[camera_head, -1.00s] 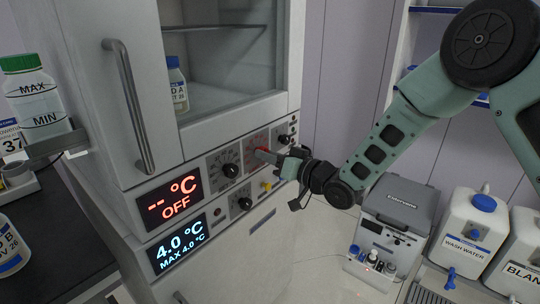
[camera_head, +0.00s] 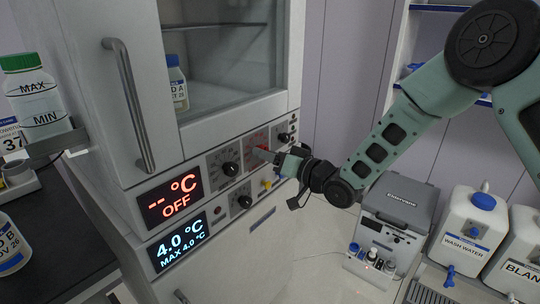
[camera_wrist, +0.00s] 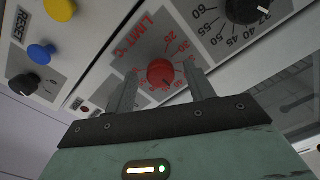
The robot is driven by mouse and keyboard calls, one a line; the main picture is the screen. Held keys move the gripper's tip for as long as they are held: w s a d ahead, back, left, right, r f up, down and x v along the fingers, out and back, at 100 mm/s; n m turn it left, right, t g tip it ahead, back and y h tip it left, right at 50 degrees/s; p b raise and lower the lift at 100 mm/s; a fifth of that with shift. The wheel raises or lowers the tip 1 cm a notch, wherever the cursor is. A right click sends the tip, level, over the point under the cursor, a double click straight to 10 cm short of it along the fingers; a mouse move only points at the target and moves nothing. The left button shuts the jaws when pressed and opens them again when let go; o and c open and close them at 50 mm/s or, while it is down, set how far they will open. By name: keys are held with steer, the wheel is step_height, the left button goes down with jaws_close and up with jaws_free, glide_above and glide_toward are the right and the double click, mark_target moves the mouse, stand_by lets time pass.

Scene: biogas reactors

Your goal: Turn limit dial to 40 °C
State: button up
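The red limit dial (camera_wrist: 160,72) sits on a grey plate marked "LIMIT °C" in the wrist view, with scale numbers around it. Its exact setting is too small to read. My gripper (camera_wrist: 160,78) is open, with one finger on each side of the dial and a visible gap to it. In the head view my gripper (camera_head: 271,155) is at the upper row of the cabinet's control panel and hides most of the red dial (camera_head: 263,148). The upper display (camera_head: 170,201) reads "-- °C OFF". The lower display (camera_head: 179,245) reads 4.0 °C, MAX 4.0 °C.
A black dial (camera_wrist: 247,8) with its own scale is beside the limit dial. A yellow knob (camera_wrist: 60,9), a blue button (camera_wrist: 41,51) and a black knob (camera_wrist: 25,84) are on the other side. A grey Eldersonne-like box (camera_head: 400,205) and white canisters (camera_head: 470,225) stand at right.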

steer(key=v, duration=1.7)
steer(key=shift+d+b, duration=0.2)
steer(key=shift+b, duration=0.2)
steer(key=shift+s, duration=0.15)
